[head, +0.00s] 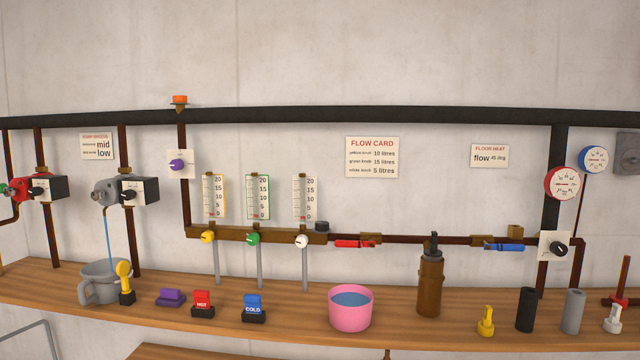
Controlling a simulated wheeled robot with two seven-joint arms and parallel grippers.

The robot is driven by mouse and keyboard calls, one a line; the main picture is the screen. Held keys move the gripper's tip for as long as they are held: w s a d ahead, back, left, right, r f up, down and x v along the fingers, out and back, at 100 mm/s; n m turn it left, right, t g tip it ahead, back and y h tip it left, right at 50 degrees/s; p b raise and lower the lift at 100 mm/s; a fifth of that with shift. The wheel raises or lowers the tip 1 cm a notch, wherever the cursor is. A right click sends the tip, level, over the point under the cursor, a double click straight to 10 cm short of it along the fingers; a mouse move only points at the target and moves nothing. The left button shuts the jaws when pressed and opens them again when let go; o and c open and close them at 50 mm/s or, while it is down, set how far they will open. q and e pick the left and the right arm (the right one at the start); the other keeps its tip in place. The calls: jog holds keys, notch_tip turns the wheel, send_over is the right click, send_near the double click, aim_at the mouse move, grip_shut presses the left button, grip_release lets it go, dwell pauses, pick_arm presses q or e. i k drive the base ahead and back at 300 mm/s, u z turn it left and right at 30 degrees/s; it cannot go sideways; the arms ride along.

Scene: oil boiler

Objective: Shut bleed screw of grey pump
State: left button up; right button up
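The grey pump (106,192) sits on a vertical brown pipe at the left, with a black and white control box (138,190) on its right side. Its round front faces me; the bleed screw is too small to make out clearly. A thin blue stream (108,240) runs down from the pump's front into a grey mug (97,285) on the wooden shelf. Neither of my grippers is in view.
A red pump (33,189) hangs to the left. On the shelf (400,318), a yellow-handled item (124,280), purple piece (170,298), HOT tag (202,303), COLD tag (253,308) and pink bowl (350,312) stand right of the mug.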

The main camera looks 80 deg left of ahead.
aim_at(98, 195)
jog(key=u, duration=3.65)
jog(key=k, duration=0.8)
jog(key=u, duration=1.5)
jog(key=i, duration=2.4)
jog(key=z, duration=0.3)
jog(key=i, duration=1.95)
jog(key=z, duration=2.1)
jog(key=i, duration=1)
jog(key=z, duration=0.9)
